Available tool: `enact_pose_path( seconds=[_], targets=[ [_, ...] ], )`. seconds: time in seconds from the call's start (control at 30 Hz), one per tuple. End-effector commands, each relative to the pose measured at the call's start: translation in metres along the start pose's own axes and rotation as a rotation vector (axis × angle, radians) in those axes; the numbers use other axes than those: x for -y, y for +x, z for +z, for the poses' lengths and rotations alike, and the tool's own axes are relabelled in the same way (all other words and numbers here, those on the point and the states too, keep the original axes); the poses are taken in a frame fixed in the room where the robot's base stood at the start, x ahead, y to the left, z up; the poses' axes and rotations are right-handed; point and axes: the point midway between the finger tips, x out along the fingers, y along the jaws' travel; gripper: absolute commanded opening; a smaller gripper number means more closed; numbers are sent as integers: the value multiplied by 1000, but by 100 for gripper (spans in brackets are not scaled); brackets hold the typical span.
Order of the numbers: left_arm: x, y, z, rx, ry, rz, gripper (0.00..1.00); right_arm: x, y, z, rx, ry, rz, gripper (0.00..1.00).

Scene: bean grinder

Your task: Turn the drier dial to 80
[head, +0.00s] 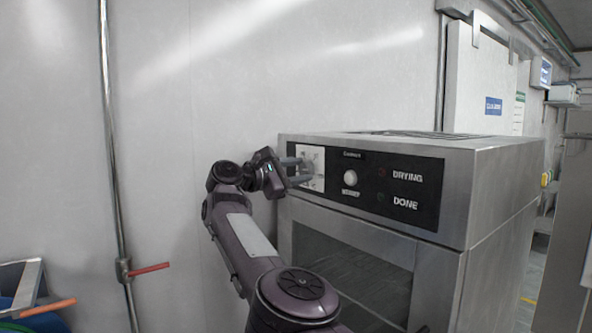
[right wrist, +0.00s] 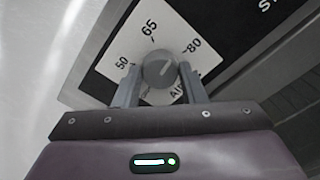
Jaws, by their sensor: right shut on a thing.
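The drier (head: 390,200) is a steel box with a black control panel and a white dial plate at the panel's left end. The grey round dial (right wrist: 159,68) sits on that plate (right wrist: 120,52), which carries the marks 50, 65, 80 and AIR. A light pointer line shows on the dial's face, but I cannot tell exactly which mark it meets. My right gripper (right wrist: 160,78) has one finger on each side of the dial and is shut on it. In the head view my right gripper (head: 300,173) reaches the plate and hides much of the dial. My left gripper is out of view.
A round white knob (head: 350,178) stands right of the plate, beside the DRYING and DONE labels. The drier's door window (head: 355,270) is below. A wall pipe (head: 113,150) with a red handle (head: 150,269) is at the left.

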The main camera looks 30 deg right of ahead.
Motion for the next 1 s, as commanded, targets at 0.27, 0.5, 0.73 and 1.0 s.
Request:
enact_pose_path(
  seconds=[0.27, 0.5, 0.73, 1.0],
  targets=[
    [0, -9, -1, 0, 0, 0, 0, -4, 2, 6, 5, 232, 9, 14],
    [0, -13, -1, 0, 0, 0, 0, -4, 2, 6, 4, 366, 10, 14],
    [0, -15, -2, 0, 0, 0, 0, -4, 2, 5, 4, 426, 9, 14],
    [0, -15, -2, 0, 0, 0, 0, -3, 2, 5, 4, 444, 9, 14]
  ],
)
